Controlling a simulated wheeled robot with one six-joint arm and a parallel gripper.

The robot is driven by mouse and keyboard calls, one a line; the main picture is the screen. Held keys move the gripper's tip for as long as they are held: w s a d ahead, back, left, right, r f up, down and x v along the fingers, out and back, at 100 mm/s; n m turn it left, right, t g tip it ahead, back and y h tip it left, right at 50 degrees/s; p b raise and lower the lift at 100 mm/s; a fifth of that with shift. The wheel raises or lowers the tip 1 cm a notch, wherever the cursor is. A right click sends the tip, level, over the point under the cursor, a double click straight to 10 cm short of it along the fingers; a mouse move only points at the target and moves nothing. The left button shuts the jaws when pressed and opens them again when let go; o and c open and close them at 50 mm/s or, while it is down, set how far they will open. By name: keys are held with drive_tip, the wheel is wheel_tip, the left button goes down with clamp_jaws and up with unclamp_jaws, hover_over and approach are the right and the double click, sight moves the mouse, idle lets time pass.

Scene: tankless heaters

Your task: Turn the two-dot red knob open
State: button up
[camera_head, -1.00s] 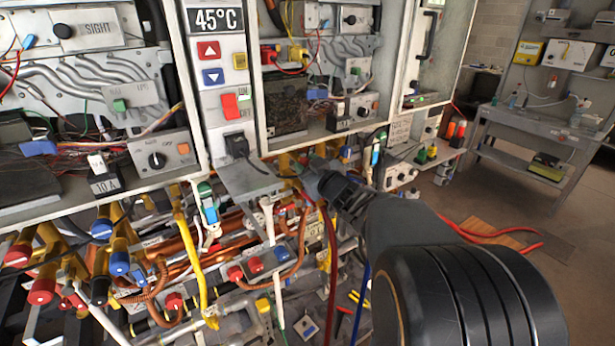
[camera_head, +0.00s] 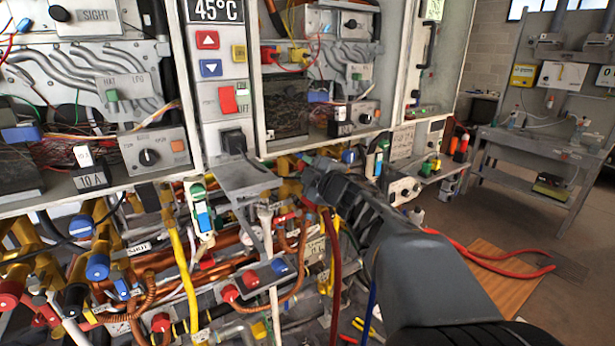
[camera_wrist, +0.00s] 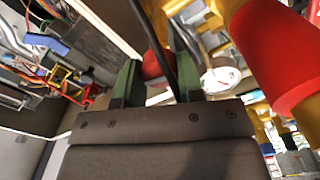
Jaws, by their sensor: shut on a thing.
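My gripper (camera_head: 312,168) reaches in among the pipes just under the right heater cabinet in the head view. In the wrist view its two dark green fingers (camera_wrist: 157,80) stand on either side of a red knob (camera_wrist: 153,66) and are shut on it. A dark rod or cable crosses in front of part of the knob. No dots can be made out on it, and its turn angle is unclear.
A larger red tapered part (camera_wrist: 275,60) is close on the right in the wrist view. Several red and blue knobs, such as a red one (camera_head: 10,293), are at lower left. A grey shelf plate (camera_head: 240,178) is left of my gripper.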

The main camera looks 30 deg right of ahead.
drive_tip(key=shift+n+b, duration=0.35)
drive_tip(key=shift+n, duration=0.35)
drive_tip(key=o, duration=0.9)
